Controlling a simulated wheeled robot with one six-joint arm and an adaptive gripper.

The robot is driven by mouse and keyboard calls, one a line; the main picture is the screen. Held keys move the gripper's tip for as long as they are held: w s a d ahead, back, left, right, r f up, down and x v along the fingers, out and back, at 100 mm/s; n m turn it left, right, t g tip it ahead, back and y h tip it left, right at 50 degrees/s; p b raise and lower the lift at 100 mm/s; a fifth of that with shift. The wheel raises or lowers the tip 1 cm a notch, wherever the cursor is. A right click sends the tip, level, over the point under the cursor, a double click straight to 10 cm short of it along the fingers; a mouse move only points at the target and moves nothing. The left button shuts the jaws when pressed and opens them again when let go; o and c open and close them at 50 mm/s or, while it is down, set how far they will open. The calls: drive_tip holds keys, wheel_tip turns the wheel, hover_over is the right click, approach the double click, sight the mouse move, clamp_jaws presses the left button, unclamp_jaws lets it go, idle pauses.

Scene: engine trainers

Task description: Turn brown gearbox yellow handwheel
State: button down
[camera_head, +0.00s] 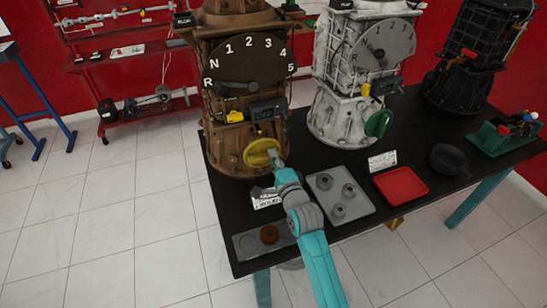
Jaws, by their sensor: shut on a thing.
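The brown gearbox (230,139) stands upright at the left end of the black table. Its dark dial plate carries N, R and the numbers 1 to 5, with a dark lever (237,87) on it. The yellow handwheel (257,153) sits low on the gearbox's front right side. My gripper (275,162) is at the right edge of the handwheel, shut on it. The fingers are small in the view and partly hidden, so the exact grip is hard to see. My teal arm reaches up from the lower right.
A grey tray with several round parts (325,208), a red tray (416,191) and a black bowl (448,159) lie on the table. A white gearbox with a green handwheel (379,124) stands to the right. A grey plate (247,245) lies at the front left.

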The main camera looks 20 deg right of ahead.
drive_tip(key=shift+f+m, duration=0.2)
drive_tip(key=shift+m, duration=0.6)
drive_tip(key=c, duration=1.1)
unclamp_jaws()
drive_tip(key=s, duration=1.2)
drive_tip(key=shift+f, duration=0.1)
